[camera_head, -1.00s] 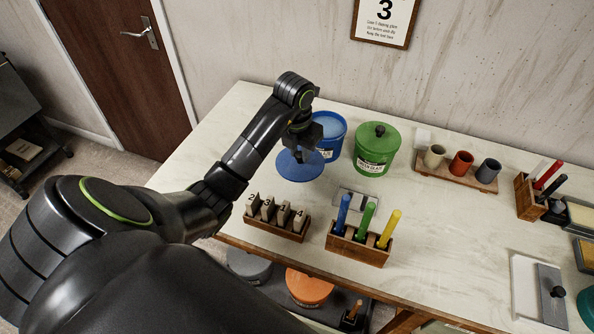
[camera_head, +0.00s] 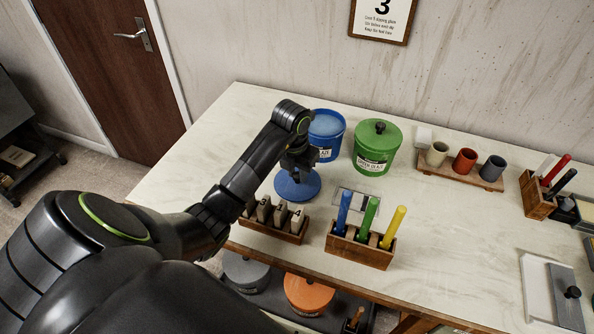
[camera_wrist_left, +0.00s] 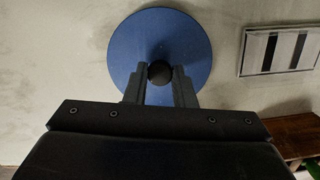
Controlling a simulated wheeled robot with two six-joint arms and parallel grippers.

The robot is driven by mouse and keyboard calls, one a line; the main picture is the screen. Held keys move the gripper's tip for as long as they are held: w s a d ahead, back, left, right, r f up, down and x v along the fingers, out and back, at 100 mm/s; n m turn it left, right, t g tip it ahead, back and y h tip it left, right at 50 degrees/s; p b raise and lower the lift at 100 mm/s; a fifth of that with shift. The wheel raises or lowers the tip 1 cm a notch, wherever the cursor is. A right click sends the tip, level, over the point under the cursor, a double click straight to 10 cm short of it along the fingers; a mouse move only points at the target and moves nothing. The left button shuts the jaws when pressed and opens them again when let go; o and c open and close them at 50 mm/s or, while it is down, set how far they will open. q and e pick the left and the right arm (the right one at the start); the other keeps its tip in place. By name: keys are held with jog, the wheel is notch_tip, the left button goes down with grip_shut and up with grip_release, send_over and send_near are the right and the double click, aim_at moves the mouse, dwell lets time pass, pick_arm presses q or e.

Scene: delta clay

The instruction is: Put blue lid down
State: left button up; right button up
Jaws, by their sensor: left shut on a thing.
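The blue lid (camera_head: 298,187) is a flat disc low over or on the table in front of the blue bucket; I cannot tell if it touches the table. In the left wrist view the lid (camera_wrist_left: 160,32) shows with its dark round knob between my fingers. My left gripper (camera_head: 297,172) is shut on that knob; it also shows in the left wrist view (camera_wrist_left: 160,75). The blue bucket (camera_head: 326,135) stands open behind the lid, with pale blue glaze inside. My right gripper is not in view.
A green lidded bucket (camera_head: 376,148) stands right of the blue one. A wooden block with number stamps (camera_head: 272,226) and a block with coloured sticks (camera_head: 360,247) lie near the front edge. A card with dark bars (camera_wrist_left: 281,51) lies beside the lid. The table's left part is clear.

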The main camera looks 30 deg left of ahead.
aim_at(294, 186)
pick_arm(q)
jog(key=shift+f, duration=0.2)
jog(key=o, duration=1)
jog(key=shift+r, duration=0.6)
jog(key=shift+r+b, duration=0.35)
jog(key=shift+r, duration=0.35)
jog(key=r+p, duration=0.3)
jog(key=s+r+p, duration=0.1)
jog(key=r+p, duration=0.5)
jog(key=shift+s+r+p, duration=0.2)
jog(key=shift+r+p, duration=0.15)
jog(key=shift+r, duration=0.05)
